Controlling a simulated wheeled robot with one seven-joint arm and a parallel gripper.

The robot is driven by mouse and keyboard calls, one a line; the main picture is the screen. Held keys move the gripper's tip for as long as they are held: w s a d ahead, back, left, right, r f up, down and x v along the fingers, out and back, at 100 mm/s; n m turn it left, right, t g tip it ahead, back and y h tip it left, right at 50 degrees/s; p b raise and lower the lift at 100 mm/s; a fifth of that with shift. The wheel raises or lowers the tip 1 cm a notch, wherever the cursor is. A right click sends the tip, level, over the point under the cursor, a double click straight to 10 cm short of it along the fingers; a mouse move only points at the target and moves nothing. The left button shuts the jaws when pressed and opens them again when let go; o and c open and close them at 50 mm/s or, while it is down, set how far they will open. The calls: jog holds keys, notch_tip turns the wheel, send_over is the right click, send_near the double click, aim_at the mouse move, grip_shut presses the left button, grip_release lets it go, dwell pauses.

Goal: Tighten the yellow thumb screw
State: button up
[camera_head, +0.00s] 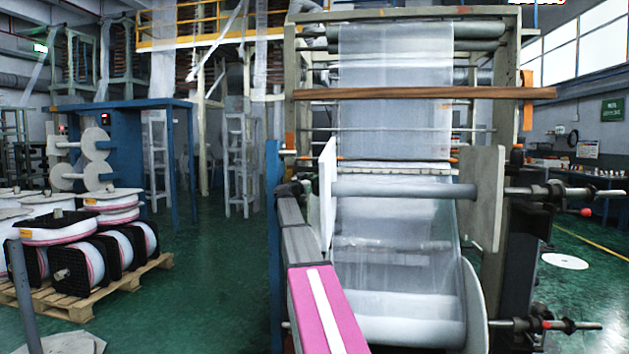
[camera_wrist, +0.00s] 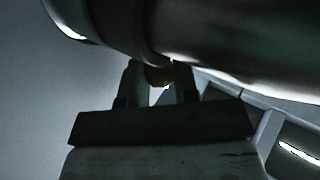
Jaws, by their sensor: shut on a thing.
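The yellow thumb screw (camera_wrist: 157,76) shows in the wrist view as a small, dim yellow round part under a large dark cylindrical body (camera_wrist: 225,45). My gripper (camera_wrist: 158,84) has one finger on each side of the screw and is shut on it. The fingers hide the screw's sides, and its upper part is lost in shadow below the cylinder. In the head view my arm reaches forward to the left side of the film tower (camera_head: 395,100). I cannot make out the screw there.
A white end plate (camera_head: 327,195) and a grey roller (camera_head: 405,190) are close to the right of my arm's far end. A blue post (camera_head: 273,240) stands just left of it. Pallets of spools (camera_head: 95,235) stand further left, with open green floor (camera_head: 200,290) between.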

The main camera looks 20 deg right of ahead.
jog(key=shift+g, duration=0.3)
jog(key=o, duration=0.9)
jog(key=v, duration=1.1)
jog(key=shift+d, duration=0.1)
